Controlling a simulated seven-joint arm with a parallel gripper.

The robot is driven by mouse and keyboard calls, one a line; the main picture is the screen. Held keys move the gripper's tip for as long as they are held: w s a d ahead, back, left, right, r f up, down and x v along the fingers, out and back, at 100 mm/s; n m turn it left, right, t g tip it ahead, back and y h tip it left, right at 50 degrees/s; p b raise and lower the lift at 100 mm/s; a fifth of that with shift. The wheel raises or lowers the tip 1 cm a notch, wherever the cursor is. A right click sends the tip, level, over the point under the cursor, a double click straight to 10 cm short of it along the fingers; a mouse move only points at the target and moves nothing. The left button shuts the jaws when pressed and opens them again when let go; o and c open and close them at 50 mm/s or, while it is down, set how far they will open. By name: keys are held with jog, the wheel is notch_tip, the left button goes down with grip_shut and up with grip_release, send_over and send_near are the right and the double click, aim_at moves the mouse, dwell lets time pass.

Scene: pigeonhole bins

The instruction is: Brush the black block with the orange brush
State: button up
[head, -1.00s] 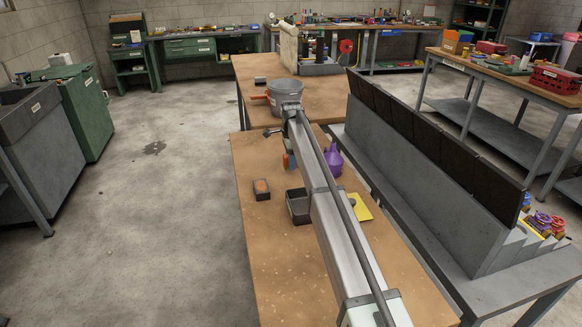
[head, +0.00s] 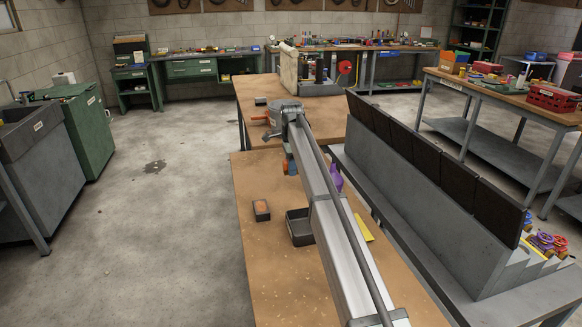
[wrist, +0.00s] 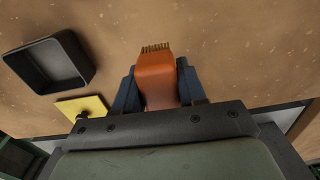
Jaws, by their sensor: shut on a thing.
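The orange brush (wrist: 157,78) is held between the blue fingers of my gripper (wrist: 156,85) in the wrist view. Its bristles point away from the wrist. In the head view my gripper (head: 289,166) hangs over the near table with a little orange showing. A small dark block (head: 261,216) with an orange-brown patch on top sits near the table's left edge. My gripper is above and beyond it in the picture, apart from it. That block does not show in the wrist view.
A black tray (head: 296,238) lies right of the block; it also shows in the wrist view (wrist: 62,80). A yellow pad (wrist: 82,105) lies beside it. A purple object (head: 336,180) is partly behind my arm. Another small dark block (head: 260,101) sits on the far table.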

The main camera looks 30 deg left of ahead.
aim_at(291, 195)
jog(key=shift+f, duration=4.7)
jog(key=o, duration=1)
jog(key=shift+f, duration=0.1)
jog(key=c, duration=1.1)
jog(key=shift+c, duration=0.5)
jog(key=shift+r, duration=4.05)
